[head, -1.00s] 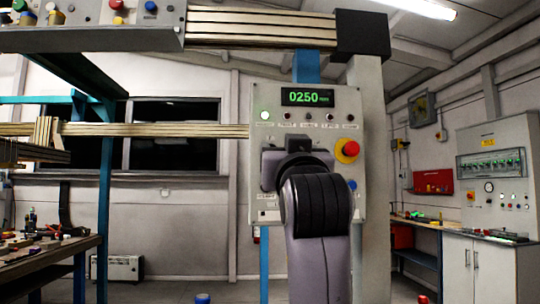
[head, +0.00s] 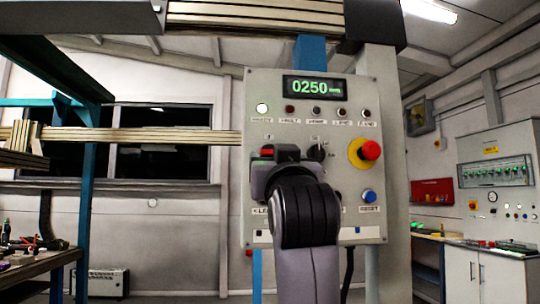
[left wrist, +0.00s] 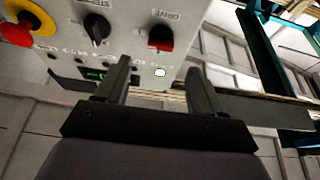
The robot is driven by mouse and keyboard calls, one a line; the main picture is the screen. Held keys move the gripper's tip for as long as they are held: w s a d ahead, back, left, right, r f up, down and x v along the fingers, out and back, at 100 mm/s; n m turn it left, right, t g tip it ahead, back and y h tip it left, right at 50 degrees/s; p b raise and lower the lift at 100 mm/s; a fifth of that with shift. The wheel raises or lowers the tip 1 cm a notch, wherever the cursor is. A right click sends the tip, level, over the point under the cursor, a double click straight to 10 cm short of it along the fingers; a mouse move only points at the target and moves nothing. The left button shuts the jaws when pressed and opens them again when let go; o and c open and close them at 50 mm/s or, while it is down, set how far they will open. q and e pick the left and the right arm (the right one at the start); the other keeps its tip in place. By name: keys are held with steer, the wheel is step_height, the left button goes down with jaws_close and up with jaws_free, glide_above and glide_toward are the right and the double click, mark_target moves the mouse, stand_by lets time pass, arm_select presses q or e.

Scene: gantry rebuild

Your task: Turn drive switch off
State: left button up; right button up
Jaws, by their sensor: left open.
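The control panel (head: 370,95) carries the drive switch (head: 267,152), a knob with a red part, half hidden by my gripper in the head view. In the left wrist view, which is upside down, the drive switch (left wrist: 160,38) sits under its "DRIVE" label. My left gripper (head: 287,153) is in front of the panel, just below and right of the switch. In the left wrist view its open fingers (left wrist: 158,66) are apart and empty, with the switch beyond the gap, not between them. My right gripper is not in view.
A red emergency stop (head: 371,149) on a yellow ring and a blue button (head: 369,196) stick out farther right. The display (head: 315,88) reads 0250. The leftmost lamp (head: 262,108) is lit.

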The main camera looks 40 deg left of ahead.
mark_target(270, 151)
arm_select(q)
steer(key=p+x, duration=0.2)
steer(key=x, duration=0.5)
steer(key=shift+r, duration=0.1)
steer(key=c, duration=1.1)
